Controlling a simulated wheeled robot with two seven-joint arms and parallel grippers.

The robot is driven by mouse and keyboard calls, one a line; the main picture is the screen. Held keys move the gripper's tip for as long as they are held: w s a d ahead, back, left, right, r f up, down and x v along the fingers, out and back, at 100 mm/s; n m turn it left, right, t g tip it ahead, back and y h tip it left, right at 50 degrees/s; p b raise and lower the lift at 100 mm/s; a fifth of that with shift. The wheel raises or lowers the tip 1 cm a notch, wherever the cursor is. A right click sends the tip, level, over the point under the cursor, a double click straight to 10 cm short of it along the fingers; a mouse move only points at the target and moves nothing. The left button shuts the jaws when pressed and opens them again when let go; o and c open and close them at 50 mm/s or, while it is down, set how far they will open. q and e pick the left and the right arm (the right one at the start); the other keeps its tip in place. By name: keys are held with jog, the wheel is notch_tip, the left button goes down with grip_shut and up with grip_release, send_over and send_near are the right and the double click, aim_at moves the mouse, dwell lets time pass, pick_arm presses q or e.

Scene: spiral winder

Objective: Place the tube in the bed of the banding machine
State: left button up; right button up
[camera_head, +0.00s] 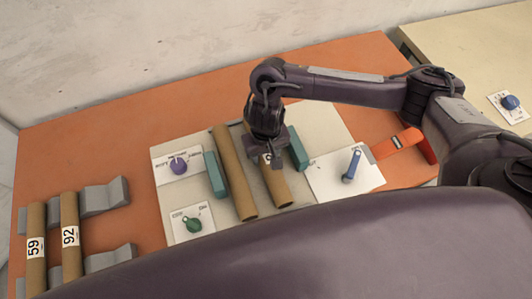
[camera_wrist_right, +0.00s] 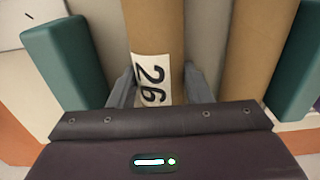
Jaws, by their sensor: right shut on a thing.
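The brown cardboard tube (camera_head: 280,186) with a white label is in my right gripper (camera_head: 268,154). In the right wrist view the tube (camera_wrist_right: 154,25) shows the label 26 between the two grey fingers, which are shut on it. It lies over the pale bed of the banding machine (camera_head: 321,122), between a second brown tube (camera_head: 235,175) and a teal block (camera_head: 298,148). The two tubes are roughly parallel, with a gap between them. I cannot tell whether the held tube touches the bed. My left gripper is not in view.
Another teal block (camera_head: 215,174) stands left of the second tube. Panels carry a purple knob (camera_head: 179,164), a green knob (camera_head: 193,224) and a blue lever (camera_head: 351,165). Tubes 59 (camera_head: 36,270) and 92 (camera_head: 70,255) lie on grey holders (camera_head: 105,196) at left. An orange device (camera_head: 397,143) lies right.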

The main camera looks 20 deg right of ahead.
jog(key=shift+f, duration=0.2)
jog(key=o, duration=1)
notch_tip(320, 180, up, 11)
jog(key=p, duration=0.3)
jog(key=shift+r, duration=0.7)
jog(key=shift+s, duration=0.1)
